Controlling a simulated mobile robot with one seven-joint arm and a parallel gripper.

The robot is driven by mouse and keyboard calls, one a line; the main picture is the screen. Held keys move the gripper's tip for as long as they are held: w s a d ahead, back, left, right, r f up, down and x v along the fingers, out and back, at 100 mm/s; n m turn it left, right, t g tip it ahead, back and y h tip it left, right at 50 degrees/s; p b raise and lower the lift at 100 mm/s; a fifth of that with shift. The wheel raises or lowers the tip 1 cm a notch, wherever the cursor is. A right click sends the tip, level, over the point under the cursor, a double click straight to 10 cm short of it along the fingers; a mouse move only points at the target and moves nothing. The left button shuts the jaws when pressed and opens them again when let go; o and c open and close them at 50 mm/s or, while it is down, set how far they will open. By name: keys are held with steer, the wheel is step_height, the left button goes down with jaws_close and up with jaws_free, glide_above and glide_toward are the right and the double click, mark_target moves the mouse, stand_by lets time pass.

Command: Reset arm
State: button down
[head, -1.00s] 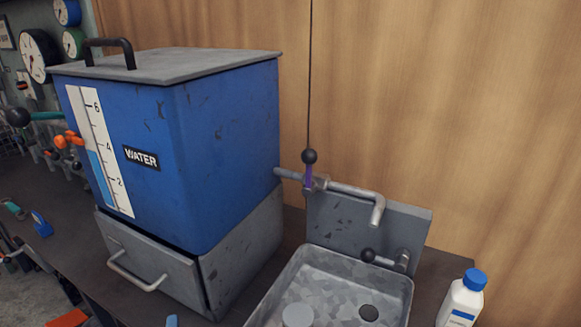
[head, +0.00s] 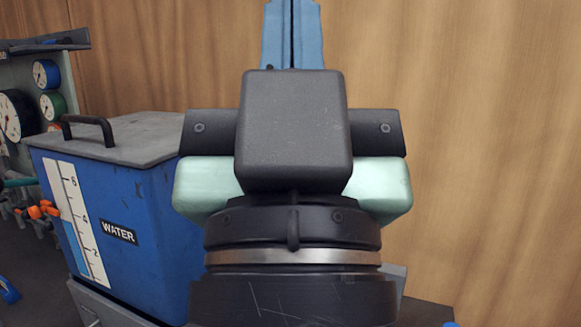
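My gripper (head: 292,30) stands upright in the middle of the head view, seen from behind. Its two blue fingers point up and lie side by side with only a thin dark line between them. It looks shut, and I see nothing held. The fingertips reach the top edge of the frame. My black wrist and the pale green sides of the gripper body fill the centre and hide what is behind them. No flanged pipe shows in this view.
A blue water tank (head: 135,215) with a grey lid (head: 140,140) and black handle stands left of my gripper. Gauges (head: 47,74) and orange-handled valves (head: 42,210) are at the far left. A plain wooden wall (head: 490,150) is behind; the space right of my gripper looks clear.

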step_height(320, 180, up, 25)
steer(key=p, duration=2.3)
steer(key=shift+a, duration=0.1)
